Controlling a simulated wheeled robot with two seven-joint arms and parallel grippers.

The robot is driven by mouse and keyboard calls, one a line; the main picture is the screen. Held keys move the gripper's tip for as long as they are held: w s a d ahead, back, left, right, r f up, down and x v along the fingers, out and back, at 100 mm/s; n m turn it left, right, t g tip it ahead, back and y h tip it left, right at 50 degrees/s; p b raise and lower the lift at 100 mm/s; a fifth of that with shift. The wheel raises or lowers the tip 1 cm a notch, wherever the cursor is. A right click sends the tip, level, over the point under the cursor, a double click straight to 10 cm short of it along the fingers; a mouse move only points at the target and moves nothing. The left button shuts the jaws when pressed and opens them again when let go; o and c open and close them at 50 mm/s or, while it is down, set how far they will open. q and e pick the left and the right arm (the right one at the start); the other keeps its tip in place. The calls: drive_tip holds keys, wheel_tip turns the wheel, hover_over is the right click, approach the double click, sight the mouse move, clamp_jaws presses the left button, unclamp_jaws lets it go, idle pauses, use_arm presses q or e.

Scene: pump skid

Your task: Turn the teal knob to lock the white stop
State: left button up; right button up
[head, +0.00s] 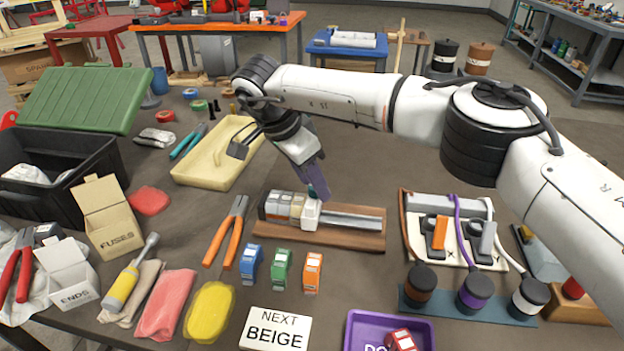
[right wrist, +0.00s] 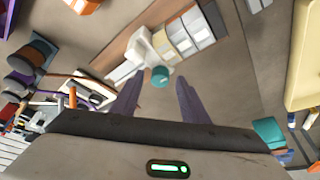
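The white stop (head: 311,213) stands on the metal rail (head: 352,220) of a wooden base, at the right end of a row of blocks. Its teal knob is mostly hidden behind my gripper in the head view. In the right wrist view the teal knob (right wrist: 160,76) is clear beside the white stop (right wrist: 141,47). My right gripper (right wrist: 160,86) is open, its two purple-grey fingers apart with the knob centred between and just beyond their tips. In the head view my right gripper (head: 317,195) reaches down over the stop. My left gripper is not in view.
Several blocks (head: 283,205) sit on the rail left of the stop. Blue, green and orange blocks (head: 281,270) stand in front. A "NEXT BEIGE" sign (head: 275,331) and a purple tray (head: 362,330) are nearer. A cable board (head: 452,258) is to the right.

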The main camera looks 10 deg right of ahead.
drive_tip(key=shift+r, duration=0.1)
drive_tip(key=v, duration=1)
drive_tip(key=shift+a, duration=0.1)
